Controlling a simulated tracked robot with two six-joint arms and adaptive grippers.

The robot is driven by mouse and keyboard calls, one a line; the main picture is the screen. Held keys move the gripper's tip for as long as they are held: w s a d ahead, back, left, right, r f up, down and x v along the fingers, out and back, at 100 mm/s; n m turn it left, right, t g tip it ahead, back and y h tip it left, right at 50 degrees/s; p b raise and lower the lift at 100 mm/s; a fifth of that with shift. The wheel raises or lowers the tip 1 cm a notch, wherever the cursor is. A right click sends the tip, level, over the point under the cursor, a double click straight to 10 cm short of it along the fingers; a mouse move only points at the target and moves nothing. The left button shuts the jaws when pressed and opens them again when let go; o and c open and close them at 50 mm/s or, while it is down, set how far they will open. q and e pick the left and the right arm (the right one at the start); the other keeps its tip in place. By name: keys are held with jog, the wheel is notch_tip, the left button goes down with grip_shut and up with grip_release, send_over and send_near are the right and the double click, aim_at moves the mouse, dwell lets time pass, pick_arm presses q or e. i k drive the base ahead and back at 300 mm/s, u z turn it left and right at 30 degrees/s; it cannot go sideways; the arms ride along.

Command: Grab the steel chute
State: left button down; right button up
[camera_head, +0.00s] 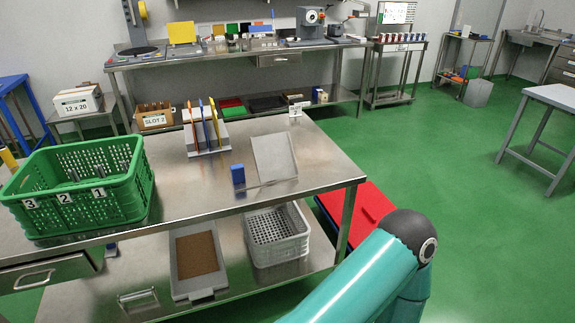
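A sloped grey metal piece (274,158), which looks like the steel chute, stands tilted on the steel table (320,178) near its right end. A thin flat edge or strip runs along its lower front. A small blue block (238,175) stands just left of it, close by. Neither of my grippers is in view. A teal link of my arm shows at the lower right, in front of the table's right end and well apart from the chute.
A green crate (128,208) stands on the table's left, and a rack (206,140) with upright coloured dividers at its back. A pale basket (275,243) and a grey tray (180,252) sit on the lower shelf. A red-lidded box (372,204) stands right of the table.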

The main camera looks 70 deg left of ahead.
aim_at(274, 155)
jog(key=z, duration=0.25)
jog(key=i, duration=0.6)
jog(key=u, duration=1.5)
jog(key=i, duration=0.2)
jog(key=u, duration=2.35)
jog(key=k, duration=0.6)
jog(key=u, duration=0.25)
jog(key=i, duration=1.65)
jog(key=z, duration=0.3)
